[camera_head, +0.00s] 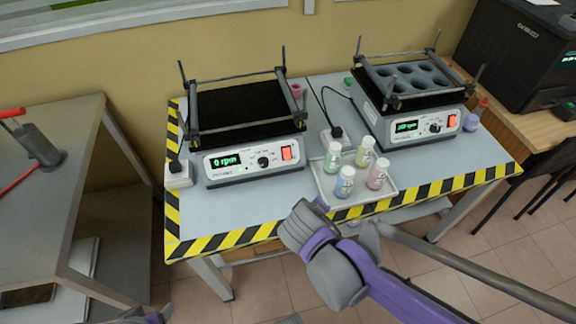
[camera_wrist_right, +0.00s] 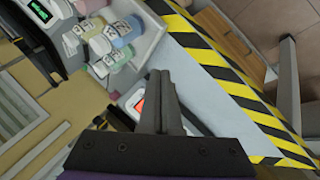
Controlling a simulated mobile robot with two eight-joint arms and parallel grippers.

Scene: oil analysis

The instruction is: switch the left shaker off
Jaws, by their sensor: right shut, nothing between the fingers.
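The left shaker (camera_head: 250,165) stands on the bench with a black platform inside a bar frame. Its green display reads 0 rpm, and a black knob (camera_head: 263,162) sits left of its lit red switch (camera_head: 287,153). My right arm comes in from the right, and its gripper is in front of the bench, mostly hidden by my own wrist in the head view. In the right wrist view my right gripper (camera_wrist_right: 164,78) is shut and empty, with the red switch (camera_wrist_right: 139,104) partly hidden behind its fingers.
A white tray (camera_head: 327,185) with several capped bottles stands right of the left shaker, near the front edge. The right shaker (camera_head: 415,125) has its display lit. A power plug (camera_head: 178,174) sits left of the left shaker. The bench front before the left shaker is clear.

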